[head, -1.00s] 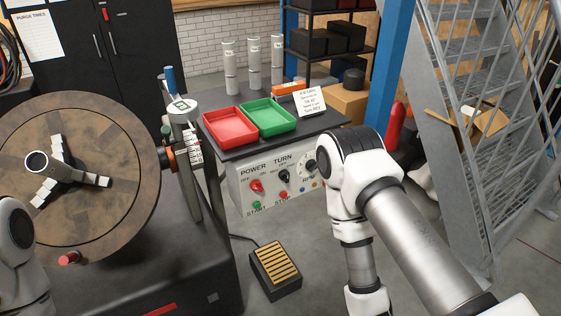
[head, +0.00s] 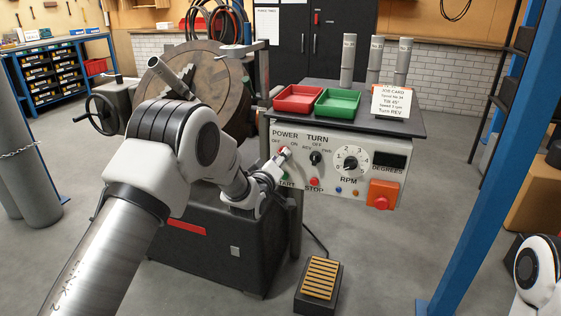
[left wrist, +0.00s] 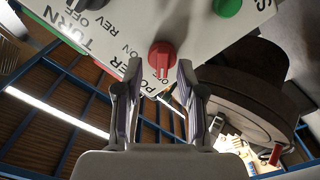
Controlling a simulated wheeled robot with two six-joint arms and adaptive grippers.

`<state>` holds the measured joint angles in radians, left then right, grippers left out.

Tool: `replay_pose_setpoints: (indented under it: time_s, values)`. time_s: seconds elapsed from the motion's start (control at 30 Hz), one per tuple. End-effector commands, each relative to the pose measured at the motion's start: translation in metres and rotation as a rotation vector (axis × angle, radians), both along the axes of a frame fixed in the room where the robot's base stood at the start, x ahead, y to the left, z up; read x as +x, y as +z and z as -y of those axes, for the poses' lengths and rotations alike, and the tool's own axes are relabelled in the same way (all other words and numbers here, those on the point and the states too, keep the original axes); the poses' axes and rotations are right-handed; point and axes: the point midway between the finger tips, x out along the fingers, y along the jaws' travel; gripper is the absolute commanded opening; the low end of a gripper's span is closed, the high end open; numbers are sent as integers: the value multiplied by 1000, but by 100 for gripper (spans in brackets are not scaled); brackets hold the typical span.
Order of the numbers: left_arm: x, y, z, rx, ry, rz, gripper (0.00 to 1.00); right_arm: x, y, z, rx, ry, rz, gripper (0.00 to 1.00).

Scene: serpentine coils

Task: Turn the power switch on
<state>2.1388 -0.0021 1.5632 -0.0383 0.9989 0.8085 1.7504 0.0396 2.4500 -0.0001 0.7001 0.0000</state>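The power switch is a red knob on the grey control panel (head: 331,190), under the POWER label at its upper left. In the left wrist view the red knob (left wrist: 161,55) sits between the tips of my left gripper (left wrist: 158,72). The fingers are apart, one on each side of the knob, with gaps visible. In the head view my left gripper (head: 281,160) reaches the panel from the left and partly covers the knob. I cannot tell which label the knob points to. My right gripper is out of view.
Beside the switch are a black TURN knob (head: 315,158), an RPM dial (head: 351,162) and a red STOP button (head: 314,182). An orange box (head: 382,194) is at the panel's lower right. A foot pedal (head: 319,278) lies on the floor. A blue post (head: 500,140) stands at right.

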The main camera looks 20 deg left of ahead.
Motion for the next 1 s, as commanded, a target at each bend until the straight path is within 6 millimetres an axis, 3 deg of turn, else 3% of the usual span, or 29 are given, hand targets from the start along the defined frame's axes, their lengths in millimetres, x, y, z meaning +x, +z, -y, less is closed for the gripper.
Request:
replay_pose_setpoints:
  time_s: [0.3,0.43,1.0]
  values:
    - [9,-1,1,1,0,-3,39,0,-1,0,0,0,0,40]
    - [9,-1,1,1,0,-3,0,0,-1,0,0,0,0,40]
    - [9,-1,0,74,1,0,0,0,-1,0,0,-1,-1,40]
